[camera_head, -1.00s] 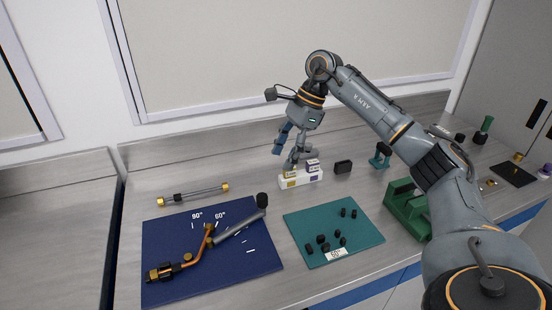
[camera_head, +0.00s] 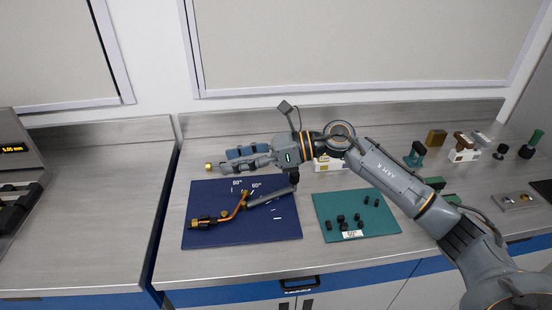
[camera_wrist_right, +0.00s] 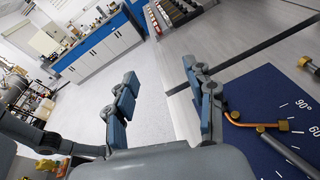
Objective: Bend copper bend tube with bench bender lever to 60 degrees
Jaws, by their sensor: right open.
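The bench bender lies on a dark blue mat (camera_head: 215,190) printed with 90° and 60° marks. The bent copper tube (camera_head: 232,212) runs from a black and brass clamp (camera_head: 203,223) up to a brass piece. The grey lever (camera_head: 268,198) slants up right from there; its dark end is near my wrist. Tube (camera_wrist_right: 238,127) and lever (camera_wrist_right: 285,152) also show in the right wrist view. My right gripper (camera_head: 230,161) is open and empty above the mat's back edge, pointing left. Its spread fingers show in the wrist view (camera_wrist_right: 162,98). My left gripper is not visible.
A brass-ended rod (camera_head: 208,167) behind the mat is partly hidden by my gripper. A teal mat (camera_head: 378,226) with several black pieces lies right of the blue mat. A white block (camera_head: 328,165) stands behind. The left counter (camera_head: 100,210) is mostly clear.

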